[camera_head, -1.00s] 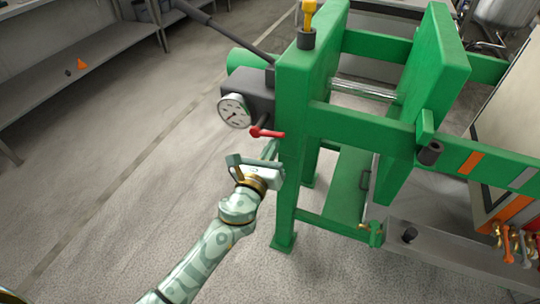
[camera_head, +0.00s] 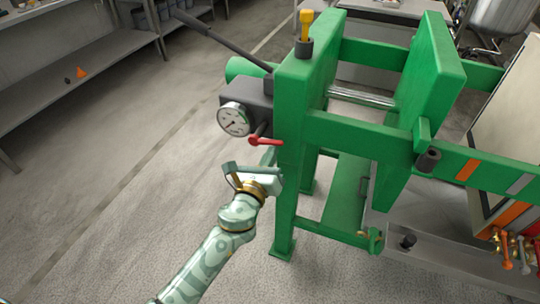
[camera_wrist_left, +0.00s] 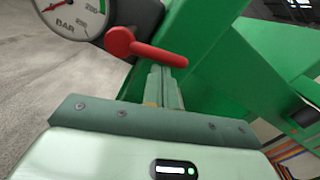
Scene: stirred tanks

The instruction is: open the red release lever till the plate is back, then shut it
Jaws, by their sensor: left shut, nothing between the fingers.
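My left gripper (camera_head: 270,157) is shut and empty just below the lever. In the left wrist view its closed fingers (camera_wrist_left: 161,88) point up at the arm of the red lever (camera_wrist_left: 148,51); whether they touch it I cannot tell. A thick green plate (camera_head: 432,80) stands apart from the green end frame (camera_head: 293,100), with a bright rod (camera_head: 360,97) between them. My right gripper is not in view.
The gauge (camera_head: 233,119) sits left of the lever, close to my left gripper. A long dark handle (camera_head: 220,37) rises to the upper left. Green rails and legs stand right of the gripper. Open floor (camera_head: 120,210) lies to the left.

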